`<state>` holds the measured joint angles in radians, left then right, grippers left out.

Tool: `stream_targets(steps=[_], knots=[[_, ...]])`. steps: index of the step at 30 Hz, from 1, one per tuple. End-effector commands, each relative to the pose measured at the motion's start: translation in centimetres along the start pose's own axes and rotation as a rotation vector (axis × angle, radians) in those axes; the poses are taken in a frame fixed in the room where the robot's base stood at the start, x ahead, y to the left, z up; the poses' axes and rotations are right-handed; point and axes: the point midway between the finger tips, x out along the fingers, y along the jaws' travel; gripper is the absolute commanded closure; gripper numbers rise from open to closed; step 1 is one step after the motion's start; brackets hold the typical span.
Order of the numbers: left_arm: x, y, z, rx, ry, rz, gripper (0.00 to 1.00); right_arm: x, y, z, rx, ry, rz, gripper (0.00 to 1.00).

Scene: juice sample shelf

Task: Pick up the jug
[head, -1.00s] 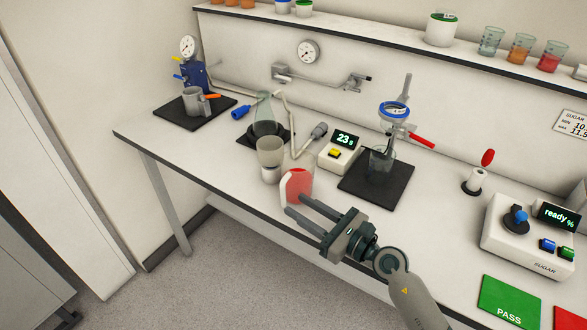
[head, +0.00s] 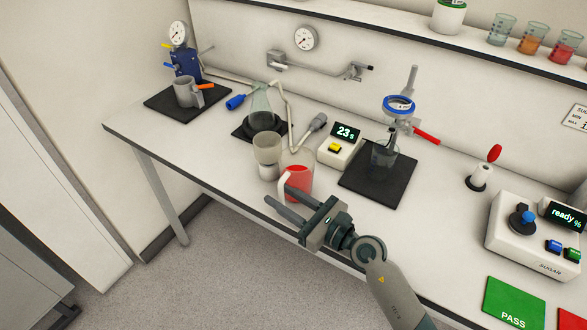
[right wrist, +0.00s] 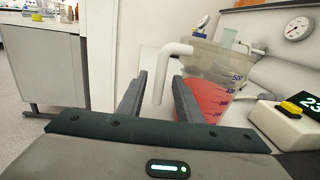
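The jug (head: 301,183) is clear with red liquid in it and a pale handle (head: 285,181). It stands upright near the front edge of the bench. In the right wrist view the jug (right wrist: 212,95) shows volume marks, and its handle (right wrist: 168,62) points towards me. My right gripper (head: 277,198) is open and empty at the handle side of the jug. In the right wrist view the handle's lower end appears between the two fingers (right wrist: 158,92); I cannot tell whether they touch it. My left gripper is not in view.
A cloudy beaker-like vessel (head: 267,150) stands close behind the jug to the left. A timer (head: 341,144) reading 23 and a black mat (head: 365,190) with a stand are to the right. A flask (head: 262,106) is farther back.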

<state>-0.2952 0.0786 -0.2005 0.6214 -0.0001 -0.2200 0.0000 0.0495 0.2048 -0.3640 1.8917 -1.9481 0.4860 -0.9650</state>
Motion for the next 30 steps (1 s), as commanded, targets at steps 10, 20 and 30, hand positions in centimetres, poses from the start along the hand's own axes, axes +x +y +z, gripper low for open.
stream_targets(steps=[10, 20, 30], knots=[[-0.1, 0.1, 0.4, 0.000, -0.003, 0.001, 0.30, 0.1, 0.3, 0.0, -0.001, 0.000, -0.001, 0.67], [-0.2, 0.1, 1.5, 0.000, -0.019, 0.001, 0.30, 0.1, 0.3, 0.0, -0.001, 0.000, -0.002, 0.91], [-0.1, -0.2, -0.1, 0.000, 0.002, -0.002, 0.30, 0.1, 0.3, 0.0, -0.001, -0.001, -0.002, 1.00]])
